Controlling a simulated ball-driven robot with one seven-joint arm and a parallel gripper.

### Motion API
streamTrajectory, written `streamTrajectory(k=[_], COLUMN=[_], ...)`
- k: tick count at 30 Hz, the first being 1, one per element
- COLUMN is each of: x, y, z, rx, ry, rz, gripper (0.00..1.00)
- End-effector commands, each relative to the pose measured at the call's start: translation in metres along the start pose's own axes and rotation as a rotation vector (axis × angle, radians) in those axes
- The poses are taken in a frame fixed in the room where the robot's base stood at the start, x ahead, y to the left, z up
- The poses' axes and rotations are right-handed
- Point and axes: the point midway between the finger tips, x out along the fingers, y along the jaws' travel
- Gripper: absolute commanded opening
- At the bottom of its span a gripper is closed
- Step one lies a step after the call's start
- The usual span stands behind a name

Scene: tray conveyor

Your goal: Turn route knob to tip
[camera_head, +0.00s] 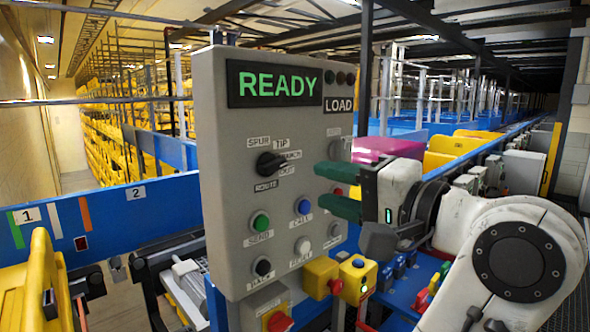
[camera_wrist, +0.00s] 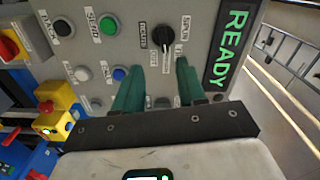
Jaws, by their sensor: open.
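The black route knob (camera_head: 270,163) sits on the grey control panel (camera_head: 222,110), above its ROUTE label, with SPUR, TIP and other small labels around it. Its grip points to the right, a little upward, below the TIP label; the exact label it meets is hard to read. My gripper (camera_head: 325,187) is open and empty, in front of the panel to the right of the knob. In the wrist view the knob (camera_wrist: 163,37) appears just beyond and between the green fingers (camera_wrist: 157,68), apart from them.
The panel screen (camera_head: 277,84) reads READY, beside a LOAD label. Below the knob are green (camera_head: 261,222), blue (camera_head: 303,206), white and black push buttons. A red stop button (camera_head: 279,321) and yellow boxes (camera_head: 357,279) sit lower. Yellow bins stand at left.

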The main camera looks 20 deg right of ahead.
Motion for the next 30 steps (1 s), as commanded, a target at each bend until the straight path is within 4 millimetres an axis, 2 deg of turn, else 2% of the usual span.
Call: streamTrajectory(k=[5, 15, 21, 30], x=[0.009, 0.067, 0.095, 0.107], y=[-0.007, -0.007, -0.007, -0.006], z=[0.0, 0.0, 0.0, 0.0], rx=[0.015, 0.014, 0.013, 0.012], ry=[-0.003, -0.004, -0.002, -0.001], rz=[-0.015, -0.011, -0.012, -0.013], gripper=[0.4, 0.4, 0.4, 0.4])
